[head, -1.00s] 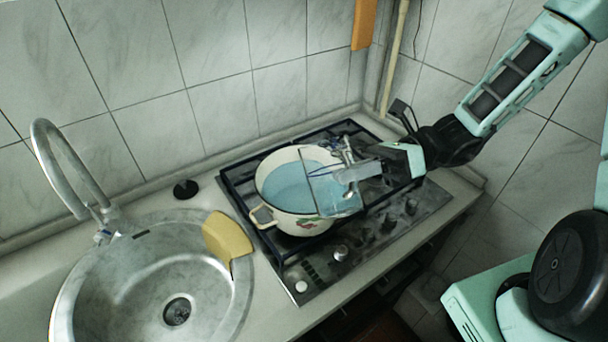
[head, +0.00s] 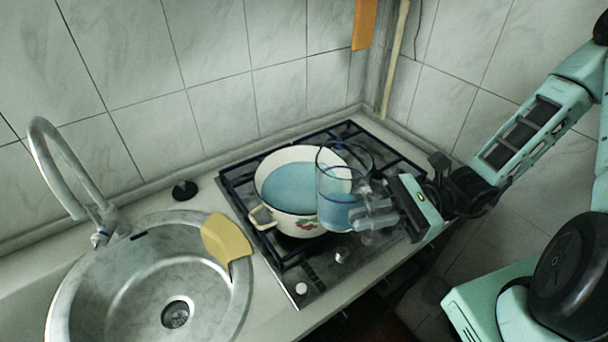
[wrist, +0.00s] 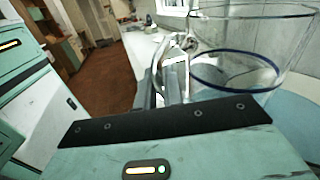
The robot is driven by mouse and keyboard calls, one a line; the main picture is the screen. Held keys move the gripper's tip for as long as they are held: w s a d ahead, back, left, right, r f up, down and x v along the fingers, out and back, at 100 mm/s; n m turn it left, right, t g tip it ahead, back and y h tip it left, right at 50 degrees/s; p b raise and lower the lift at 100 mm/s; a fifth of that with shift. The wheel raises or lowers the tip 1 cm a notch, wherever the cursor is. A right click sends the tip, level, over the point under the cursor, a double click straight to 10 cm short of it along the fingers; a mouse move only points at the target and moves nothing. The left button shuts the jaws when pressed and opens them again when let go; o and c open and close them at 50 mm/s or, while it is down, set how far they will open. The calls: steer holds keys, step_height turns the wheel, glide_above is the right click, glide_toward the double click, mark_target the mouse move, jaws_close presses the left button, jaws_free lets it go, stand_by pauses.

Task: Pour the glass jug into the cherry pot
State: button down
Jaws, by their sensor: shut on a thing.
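The cherry pot (head: 268,214), cream enamel with a cherry print, stands on the gas hob with pale blue liquid inside. The glass jug (head: 337,186) is upright at the pot's right side in the head view, with blue liquid in its lower part. In the head view it overlaps the pot's right rim; I cannot tell whether they touch. My gripper (head: 368,212) comes from the right and is shut on the jug, apparently at its handle side. In the wrist view the jug (wrist: 255,60) fills the upper right, beside the gripper fingers (wrist: 172,75).
The gas hob (head: 315,283) has dark grates and front knobs. A round steel sink (head: 110,285) with a curved tap (head: 62,165) is at left. A black knob-like object (head: 184,190) sits behind. Tiled walls close the back.

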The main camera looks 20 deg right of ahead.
mark_target(374, 204)
steer(key=shift+s+r, duration=0.1)
step_height(374, 204, up, 5)
steer(key=p, duration=0.5)
steer(key=shift+f, duration=0.2)
